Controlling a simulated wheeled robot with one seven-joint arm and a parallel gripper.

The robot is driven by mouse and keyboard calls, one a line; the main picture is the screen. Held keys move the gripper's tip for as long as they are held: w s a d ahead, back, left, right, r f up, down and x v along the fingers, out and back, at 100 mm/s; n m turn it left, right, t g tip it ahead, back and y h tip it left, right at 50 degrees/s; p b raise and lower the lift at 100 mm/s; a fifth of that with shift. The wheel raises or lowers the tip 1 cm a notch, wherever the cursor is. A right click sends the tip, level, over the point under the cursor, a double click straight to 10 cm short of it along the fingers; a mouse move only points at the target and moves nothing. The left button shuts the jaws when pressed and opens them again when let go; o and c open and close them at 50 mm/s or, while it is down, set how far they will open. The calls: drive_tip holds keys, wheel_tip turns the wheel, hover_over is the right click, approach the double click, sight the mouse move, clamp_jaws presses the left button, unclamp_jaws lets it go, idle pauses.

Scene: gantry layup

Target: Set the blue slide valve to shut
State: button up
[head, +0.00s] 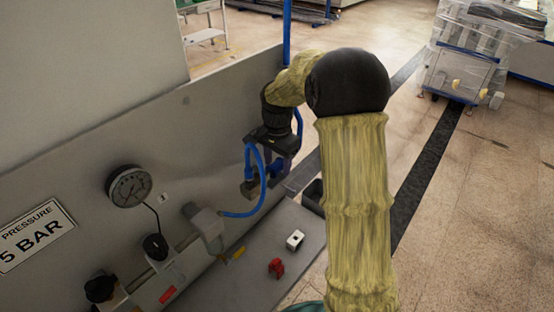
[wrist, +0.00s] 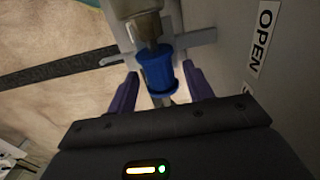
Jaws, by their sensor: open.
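The blue slide valve (wrist: 157,70) is a ribbed blue sleeve on a metal fitting in the wrist view. My gripper (wrist: 161,73) is open, with one purple finger on either side of the sleeve. A gap shows at the left finger; at the right finger I cannot tell whether it touches. A white label reading OPEN (wrist: 264,38) is on the grey panel to the right; a second label below it is mostly hidden by my gripper. In the head view my gripper (head: 282,165) is down at the panel's right end, and the valve is largely hidden around it.
Blue hose (head: 240,214) loops beside my gripper. The grey panel carries a pressure gauge (head: 129,186) and a sign reading PRESSURE 5 BAR (head: 35,235). On the ledge below lie a red part (head: 276,267) and a white block (head: 295,240). A dark bin (head: 313,197) stands near the ledge's end.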

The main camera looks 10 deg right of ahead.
drive_tip(key=shift+f, duration=0.2)
drive_tip(key=shift+c, duration=0.4)
clamp_jaws()
drive_tip(key=shift+w+d+r+p, duration=0.1)
drive_tip(key=shift+w+d+p, duration=0.15)
drive_tip(key=shift+w+d, duration=0.35)
drive_tip(key=shift+w+d+p, duration=0.2)
drive_tip(key=shift+w+d, duration=0.2)
drive_tip(key=shift+d, duration=0.4)
drive_tip(key=shift+o, duration=0.4)
unclamp_jaws()
drive_tip(key=shift+w+d, duration=0.1)
